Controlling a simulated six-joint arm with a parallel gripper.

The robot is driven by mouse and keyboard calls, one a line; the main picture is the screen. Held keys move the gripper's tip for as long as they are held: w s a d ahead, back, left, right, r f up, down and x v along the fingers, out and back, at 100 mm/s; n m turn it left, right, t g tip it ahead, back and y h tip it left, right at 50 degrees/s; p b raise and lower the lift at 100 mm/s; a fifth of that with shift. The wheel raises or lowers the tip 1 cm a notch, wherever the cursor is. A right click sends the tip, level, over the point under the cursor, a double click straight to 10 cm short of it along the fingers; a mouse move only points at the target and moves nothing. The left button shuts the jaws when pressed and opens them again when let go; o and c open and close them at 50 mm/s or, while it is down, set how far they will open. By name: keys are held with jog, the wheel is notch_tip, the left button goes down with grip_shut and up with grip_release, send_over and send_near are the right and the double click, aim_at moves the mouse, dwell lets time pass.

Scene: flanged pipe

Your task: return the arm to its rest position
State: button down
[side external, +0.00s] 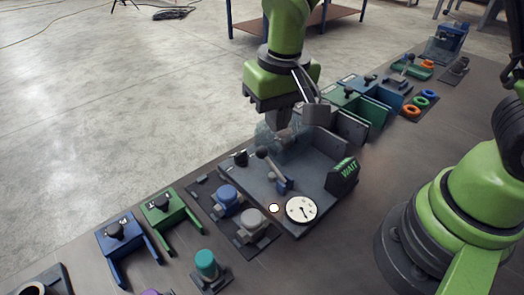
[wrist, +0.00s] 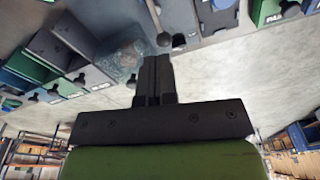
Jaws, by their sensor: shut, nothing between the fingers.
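My gripper (side external: 283,131) hangs from the green arm above the grey tray (side external: 316,207) in the side external view. Its fingers (wrist: 156,70) show close together in the wrist view, shut and empty. Just behind and beside the fingers is a translucent bluish part (side external: 266,137), which also shows in the wrist view (wrist: 122,62). I cannot tell from the pictures whether the fingers touch it.
The tray holds a white dial gauge (side external: 301,209), a dark block marked WAIT (side external: 342,177) and a lever with a blue base (side external: 282,185). Green and blue holders (side external: 166,212) line the bench at front left. Upright bins (side external: 349,124) stand behind right. Open floor lies beyond.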

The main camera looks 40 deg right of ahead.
dwell(0.3)
jog(key=s+d+r+t+y, duration=0.1)
jog(key=s+d+r+t, duration=0.2)
jog(key=s+r, duration=0.4)
jog(key=s+d+r+m+t+y, duration=0.1)
jog(key=s+d+r+t, duration=0.2)
jog(key=s+r, duration=0.4)
jog(key=shift+d+r, duration=0.2)
jog(key=shift+r, duration=0.2)
